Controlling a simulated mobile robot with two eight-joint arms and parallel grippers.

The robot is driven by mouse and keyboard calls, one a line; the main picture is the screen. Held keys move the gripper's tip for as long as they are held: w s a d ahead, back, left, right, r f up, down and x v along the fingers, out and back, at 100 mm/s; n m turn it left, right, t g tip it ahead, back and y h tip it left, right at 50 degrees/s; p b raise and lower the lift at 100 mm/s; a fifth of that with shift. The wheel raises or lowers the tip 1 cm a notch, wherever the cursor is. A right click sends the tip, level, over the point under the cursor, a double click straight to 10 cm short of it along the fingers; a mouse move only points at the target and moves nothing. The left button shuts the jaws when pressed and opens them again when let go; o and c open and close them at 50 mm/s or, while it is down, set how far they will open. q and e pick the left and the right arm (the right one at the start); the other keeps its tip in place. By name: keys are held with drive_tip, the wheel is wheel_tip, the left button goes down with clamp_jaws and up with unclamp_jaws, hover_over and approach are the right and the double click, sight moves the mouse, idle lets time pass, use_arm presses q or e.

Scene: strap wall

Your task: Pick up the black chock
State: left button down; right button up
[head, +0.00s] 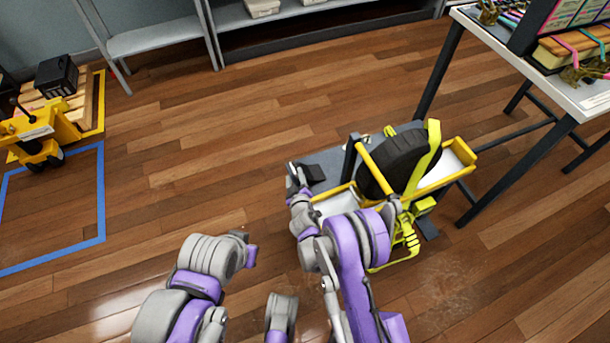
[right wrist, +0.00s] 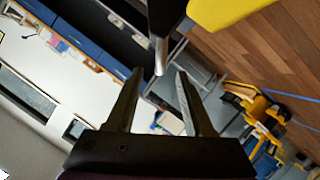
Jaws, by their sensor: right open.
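The black chock (head: 314,173) appears as a small dark block on the left part of a grey platform, beside a wheel stand. My right gripper (head: 293,172) is just left of the chock in the head view; its fingers look small and partly merge with the wrist. In the right wrist view my right gripper (right wrist: 158,85) is open, with nothing held between its fingers. I cannot make out the chock surely in that view. My left arm shows at the lower left of the head view, but its fingers do not show.
The stand has a black tyre (head: 398,160), a yellow strap (head: 432,150) and yellow rails right of the chock. A white-topped table (head: 575,95) stands at the right. A yellow pallet jack (head: 38,135) is at the far left. The wooden floor between is clear.

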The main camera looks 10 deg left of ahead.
sight(293, 171)
drive_tip(key=x, duration=0.4)
drive_tip(key=shift+w+a+b, duration=0.25)
drive_tip(key=shift+w+b, duration=0.1)
drive_tip(key=shift+b, duration=0.05)
clamp_jaws()
idle(1.0)
